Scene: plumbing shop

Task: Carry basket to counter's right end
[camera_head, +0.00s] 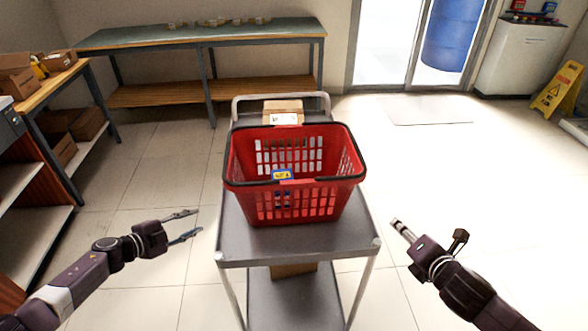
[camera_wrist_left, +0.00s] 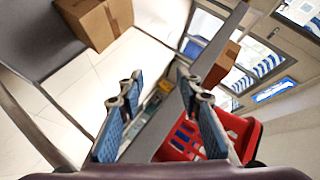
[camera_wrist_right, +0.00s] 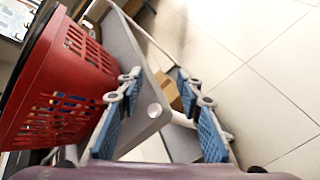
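A red plastic basket (camera_head: 312,203) with a dark rim stands upright on the top shelf of a grey cart (camera_head: 290,242). Something small with a blue and yellow label (camera_head: 282,175) shows at its near side. My left gripper (camera_head: 190,225) is open and empty, apart from the basket, left of the cart. My right gripper (camera_head: 400,226) is to the right of the cart, apart from the basket; its wrist view shows the fingers (camera_wrist_right: 155,85) spread with nothing between them. The basket also shows in the left wrist view (camera_wrist_left: 240,130) and the right wrist view (camera_wrist_right: 55,90).
A cardboard box (camera_head: 283,110) sits behind the basket on the cart; another box (camera_head: 293,269) is on the lower shelf. A long bench (camera_head: 180,35) stands at the back. Shelving with boxes (camera_head: 62,85) is at left. A yellow floor sign (camera_head: 558,88) stands far right.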

